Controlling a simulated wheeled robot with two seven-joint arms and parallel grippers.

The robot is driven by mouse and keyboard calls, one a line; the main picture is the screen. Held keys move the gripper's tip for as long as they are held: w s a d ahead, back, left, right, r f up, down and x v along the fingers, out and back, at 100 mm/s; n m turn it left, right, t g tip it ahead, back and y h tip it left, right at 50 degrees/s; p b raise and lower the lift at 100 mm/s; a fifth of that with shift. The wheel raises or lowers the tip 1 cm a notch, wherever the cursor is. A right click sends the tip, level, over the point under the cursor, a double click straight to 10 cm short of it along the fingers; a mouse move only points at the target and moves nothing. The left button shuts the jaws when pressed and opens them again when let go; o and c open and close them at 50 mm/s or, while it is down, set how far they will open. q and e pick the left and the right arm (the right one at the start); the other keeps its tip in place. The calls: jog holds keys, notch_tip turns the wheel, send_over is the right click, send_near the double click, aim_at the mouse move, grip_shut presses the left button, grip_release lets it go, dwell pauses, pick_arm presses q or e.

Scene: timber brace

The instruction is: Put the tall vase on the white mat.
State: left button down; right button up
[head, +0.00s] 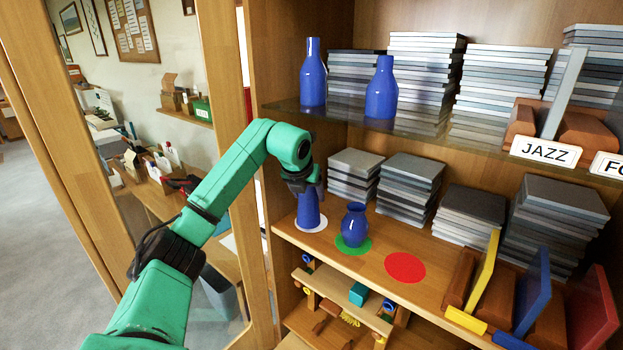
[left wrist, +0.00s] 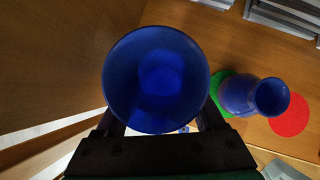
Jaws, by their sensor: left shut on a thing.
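A blue vase (head: 308,212), which I take as the tall vase, is upright over the white mat (head: 323,227) on the wooden shelf. Its base appears to rest on the mat, though I cannot tell for sure that it touches. My left gripper (head: 304,184) is shut on its upper part and hides its top in the head view. In the left wrist view, the vase's round open mouth (left wrist: 157,80) fills the space between the fingers of my left gripper (left wrist: 163,124). My right gripper is not in view.
A rounded blue vase (head: 355,226) stands on a green mat (head: 342,249) just right of the held vase. A red mat (head: 405,267) is bare. Two blue vases (head: 313,80) (head: 381,92) stand on the glass shelf (head: 345,115) above. Stacked cases (head: 410,180) fill the back.

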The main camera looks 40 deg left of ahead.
aim_at(307, 198)
pick_arm(q)
jog(key=w, duration=0.1)
jog(key=w+p, duration=0.1)
jog(key=a+r+p, duration=0.1)
jog(key=shift+w, duration=0.4)
jog(key=shift+a+f+p, duration=0.1)
jog(key=shift+f+p, duration=0.25)
jog(key=shift+f, duration=0.9)
jog(key=shift+a, duration=0.1)
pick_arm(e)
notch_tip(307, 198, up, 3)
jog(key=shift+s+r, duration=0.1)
pick_arm(q)
jog(key=shift+f, duration=0.15)
grip_release()
jog(key=shift+s, duration=0.1)
jog(key=b+v, duration=0.3)
jog(key=v, duration=0.5)
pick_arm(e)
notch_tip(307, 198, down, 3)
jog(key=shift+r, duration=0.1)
